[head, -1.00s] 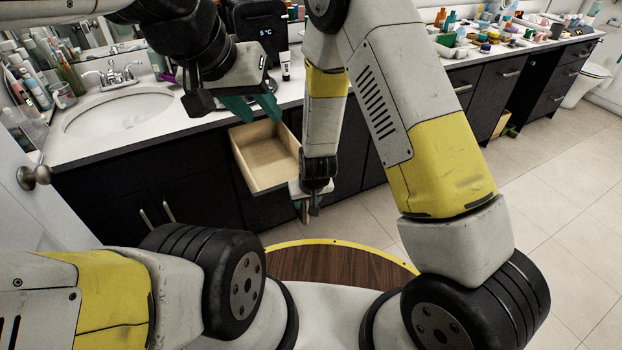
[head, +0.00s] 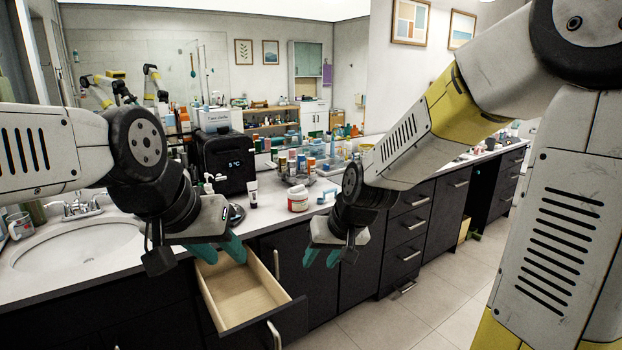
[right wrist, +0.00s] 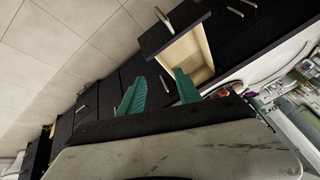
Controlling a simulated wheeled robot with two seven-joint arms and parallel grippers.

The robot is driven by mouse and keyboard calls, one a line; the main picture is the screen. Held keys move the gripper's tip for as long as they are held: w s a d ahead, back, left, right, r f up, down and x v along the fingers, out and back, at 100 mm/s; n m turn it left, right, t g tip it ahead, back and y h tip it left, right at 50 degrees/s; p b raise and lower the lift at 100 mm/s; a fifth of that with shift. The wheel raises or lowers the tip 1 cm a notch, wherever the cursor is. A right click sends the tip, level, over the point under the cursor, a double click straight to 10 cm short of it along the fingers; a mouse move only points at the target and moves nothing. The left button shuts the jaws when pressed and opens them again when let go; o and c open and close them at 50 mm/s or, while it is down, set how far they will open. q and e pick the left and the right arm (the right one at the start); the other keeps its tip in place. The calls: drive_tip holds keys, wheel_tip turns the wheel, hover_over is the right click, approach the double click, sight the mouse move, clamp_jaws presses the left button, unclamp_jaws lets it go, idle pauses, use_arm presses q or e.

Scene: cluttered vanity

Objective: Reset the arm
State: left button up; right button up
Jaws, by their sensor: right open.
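My left gripper (head: 219,250) has teal fingers that stand apart with nothing between them. It is over the rear part of the open drawer (head: 248,299), at the counter's front edge. My right gripper (head: 322,257) is open and empty, in front of the cabinet fronts to the right of the drawer. In the right wrist view its two teal fingers (right wrist: 161,91) are spread apart, and the open drawer (right wrist: 187,60) lies beyond them. The part of the drawer visible in the head view looks empty; its rear is partly hidden by my left gripper.
A sink (head: 75,258) is at left. Floor (head: 415,315) is clear at lower right.

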drive_tip(key=s+d+r+m+t+h, duration=0.1)
drive_tip(key=s+d+r, duration=1)
drive_tip(key=s, duration=0.3)
drive_tip(key=shift+d+r+m, duration=0.3)
drive_tip(key=shift+d, duration=0.25)
